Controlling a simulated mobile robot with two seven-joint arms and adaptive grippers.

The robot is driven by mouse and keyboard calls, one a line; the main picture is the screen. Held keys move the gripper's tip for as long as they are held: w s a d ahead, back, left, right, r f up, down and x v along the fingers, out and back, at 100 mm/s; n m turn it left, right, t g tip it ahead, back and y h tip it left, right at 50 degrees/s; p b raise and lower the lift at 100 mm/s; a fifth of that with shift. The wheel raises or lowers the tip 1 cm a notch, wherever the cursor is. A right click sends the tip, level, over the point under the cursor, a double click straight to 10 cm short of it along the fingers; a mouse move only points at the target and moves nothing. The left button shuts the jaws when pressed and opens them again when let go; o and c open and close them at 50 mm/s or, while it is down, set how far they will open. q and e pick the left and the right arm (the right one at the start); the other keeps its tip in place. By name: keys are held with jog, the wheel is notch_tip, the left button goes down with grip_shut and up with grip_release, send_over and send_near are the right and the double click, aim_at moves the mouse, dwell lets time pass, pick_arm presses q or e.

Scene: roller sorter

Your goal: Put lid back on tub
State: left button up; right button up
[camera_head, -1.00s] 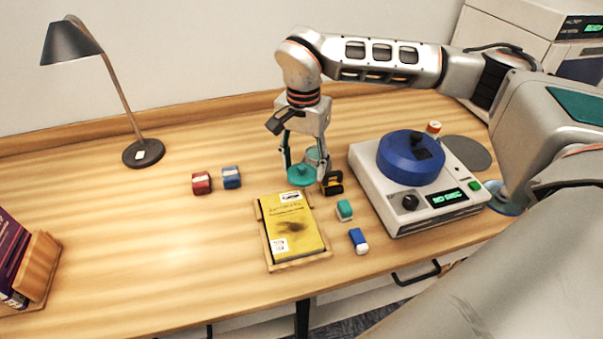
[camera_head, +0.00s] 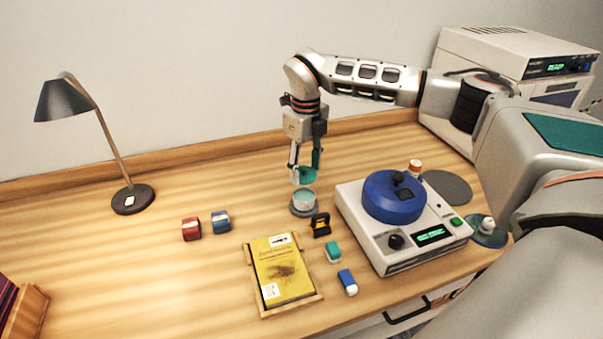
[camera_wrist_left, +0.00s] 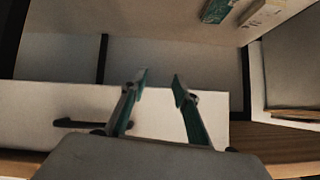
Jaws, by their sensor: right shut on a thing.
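My right gripper (camera_head: 304,171) points down and is shut on the teal lid (camera_head: 308,176). It holds the lid just above the open tub (camera_head: 304,197), apart from its rim. The tub is small, pale and round, and it stands upright on a dark round base on the desk. Its pale teal inside shows. The lid looks roughly level and lies slightly behind the tub's middle in the picture. My left gripper (camera_wrist_left: 161,82) shows only in the left wrist view, open and empty, over a drawer front.
A black and yellow clip-like object (camera_head: 320,224) stands close beside the tub. The white machine with a blue round top (camera_head: 395,196) is to the right. A yellow book (camera_head: 281,268) lies in front, with small teal and blue blocks nearby. Desk (camera_head: 120,265) left of these is mostly clear.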

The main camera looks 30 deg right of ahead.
jog(key=shift+d+f+m, duration=0.1)
jog(key=shift+d+m, duration=0.05)
jog(key=shift+m, duration=0.15)
jog(key=shift+f+b, duration=0.45)
jog(key=shift+f, duration=2.6)
jog(key=shift+p, duration=0.5)
jog(key=shift+f, duration=0.15)
jog(key=o, duration=0.8)
jog(key=o, duration=0.5)
